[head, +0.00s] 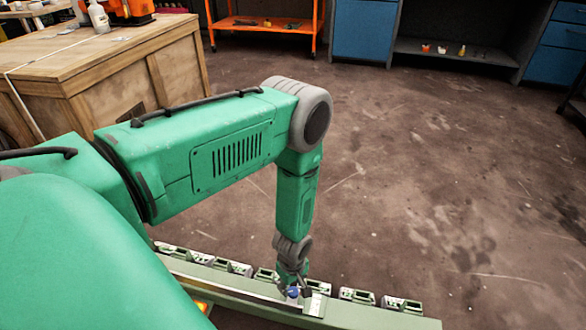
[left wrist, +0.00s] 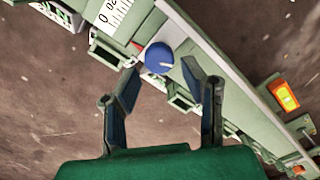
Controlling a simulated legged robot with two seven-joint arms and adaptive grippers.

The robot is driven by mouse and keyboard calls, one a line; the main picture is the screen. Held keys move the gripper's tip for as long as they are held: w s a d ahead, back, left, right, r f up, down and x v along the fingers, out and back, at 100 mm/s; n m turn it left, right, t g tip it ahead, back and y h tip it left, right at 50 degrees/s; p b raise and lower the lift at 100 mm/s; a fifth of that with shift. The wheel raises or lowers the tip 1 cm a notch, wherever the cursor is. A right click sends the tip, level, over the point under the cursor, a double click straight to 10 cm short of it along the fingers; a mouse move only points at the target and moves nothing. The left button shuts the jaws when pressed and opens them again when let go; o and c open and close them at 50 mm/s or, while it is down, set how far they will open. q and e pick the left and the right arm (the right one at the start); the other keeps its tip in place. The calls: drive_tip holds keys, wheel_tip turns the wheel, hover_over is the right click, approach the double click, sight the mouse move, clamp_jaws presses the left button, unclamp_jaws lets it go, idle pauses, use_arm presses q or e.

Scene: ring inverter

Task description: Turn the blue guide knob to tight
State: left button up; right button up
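The blue guide knob (left wrist: 159,57) is round, with a short pale mark near its edge. It sits on the green rail of the machine, beside a white scale (left wrist: 116,12) with black ticks and numbers. My left gripper (left wrist: 161,77) is open, its two dark fingers spread apart, one to each side of the knob's near side in the left wrist view. Whether the fingertips touch the knob I cannot tell; gaps show in the picture. In the head view the left gripper (head: 291,286) points down at the knob (head: 293,293) and partly hides it. My right gripper is not in view.
Several small green brackets (head: 357,295) line the rail (head: 380,318). An orange rocker switch (left wrist: 285,95) sits on the rail to the right in the left wrist view. A wooden crate bench (head: 110,65) stands at back left. The floor beyond the rail is clear.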

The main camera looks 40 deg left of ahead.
sight(293, 290)
use_arm(q)
wheel_tip(293, 290, down, 3)
drive_tip(key=shift+r+b, duration=0.15)
drive_tip(key=shift+b, duration=0.25)
drive_tip(key=shift+d+f, duration=0.25)
drive_tip(key=shift+d, duration=0.05)
drive_tip(key=shift+a, duration=0.1)
drive_tip(key=shift+a, duration=0.1)
drive_tip(key=c, duration=0.9)
